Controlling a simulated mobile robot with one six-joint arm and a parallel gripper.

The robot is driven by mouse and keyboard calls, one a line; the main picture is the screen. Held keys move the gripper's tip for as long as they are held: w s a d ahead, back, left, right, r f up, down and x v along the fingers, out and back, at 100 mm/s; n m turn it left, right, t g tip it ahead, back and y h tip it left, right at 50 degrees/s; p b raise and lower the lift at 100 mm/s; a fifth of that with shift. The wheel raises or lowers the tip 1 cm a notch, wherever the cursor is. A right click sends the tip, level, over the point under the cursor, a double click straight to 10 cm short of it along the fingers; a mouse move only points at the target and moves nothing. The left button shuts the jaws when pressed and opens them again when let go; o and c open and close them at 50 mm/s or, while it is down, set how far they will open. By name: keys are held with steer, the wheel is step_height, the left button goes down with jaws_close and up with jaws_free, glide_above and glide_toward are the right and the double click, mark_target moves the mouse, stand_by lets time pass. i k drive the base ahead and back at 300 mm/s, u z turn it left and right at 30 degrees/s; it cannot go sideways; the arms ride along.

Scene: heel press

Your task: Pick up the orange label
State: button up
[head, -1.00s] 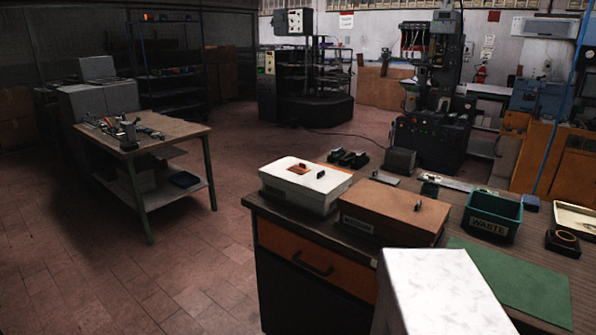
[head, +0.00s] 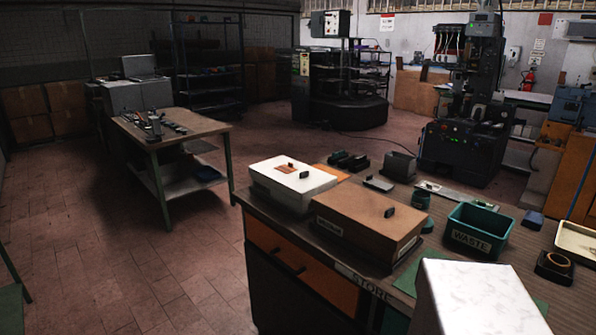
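A small flat orange-brown patch (head: 287,168) lies on the lid of the white box (head: 290,188) on the bench, left of the lid's dark handle. A brighter orange piece (head: 330,172) shows just behind the white box, partly hidden by it. I cannot tell for sure which of these is the orange label, and no writing is readable on either. My gripper is not in view.
The bench (head: 347,238) also bears a brown lidded box (head: 365,225) right of the white one, a green WASTE bin (head: 478,232), small dark blocks (head: 348,160) and a green mat. A worktable (head: 185,125) stands left. The tiled floor (head: 170,265) between is open.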

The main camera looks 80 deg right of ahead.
mark_target(288, 169)
steer(key=u, duration=0.2)
steer(key=k, duration=0.6)
steer(key=z, duration=1.35)
steer(key=i, duration=1)
steer(key=z, duration=0.15)
steer(key=k, duration=0.5)
steer(key=u, duration=0.05)
